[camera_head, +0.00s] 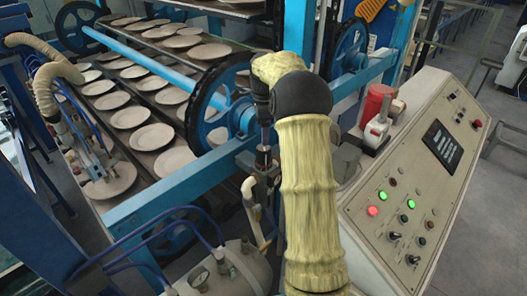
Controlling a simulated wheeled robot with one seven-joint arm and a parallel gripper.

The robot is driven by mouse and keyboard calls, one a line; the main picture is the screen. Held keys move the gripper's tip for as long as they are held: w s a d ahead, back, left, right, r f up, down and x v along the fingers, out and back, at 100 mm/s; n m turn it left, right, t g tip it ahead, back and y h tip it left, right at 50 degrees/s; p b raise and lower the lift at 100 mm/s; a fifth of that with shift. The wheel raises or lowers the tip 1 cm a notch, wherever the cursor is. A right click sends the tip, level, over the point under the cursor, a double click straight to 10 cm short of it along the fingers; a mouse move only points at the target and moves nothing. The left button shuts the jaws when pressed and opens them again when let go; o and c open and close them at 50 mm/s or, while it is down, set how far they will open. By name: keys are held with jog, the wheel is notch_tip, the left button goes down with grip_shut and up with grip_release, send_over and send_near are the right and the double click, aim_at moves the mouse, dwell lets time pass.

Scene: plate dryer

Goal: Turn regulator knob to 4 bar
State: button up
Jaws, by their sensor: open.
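My arm with its pale yellow sleeve rises through the middle of the view and bends over at a black joint. My gripper (264,146) hangs from its end, pointing down, small and partly dark. It is open. Just below it is a dark fitting with metal parts (265,168), beside a cream elbow pipe; this may be the regulator, but its knob cannot be made out clearly. I cannot tell whether gripper and fitting touch. A small round gauge (200,281) sits on the grey tank (245,272) at the bottom; its reading is too small to tell.
A blue-framed dryer (190,185) with rows of plates fills the left. A sloping control panel (405,205) with lit red and green lamps stands right. Blue hoses run at lower left.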

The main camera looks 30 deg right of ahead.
aim_at(263, 153)
notch_tip(263, 153, down, 10)
jog(key=p, duration=0.2)
jog(key=shift+p, duration=0.35)
jog(key=c, duration=1)
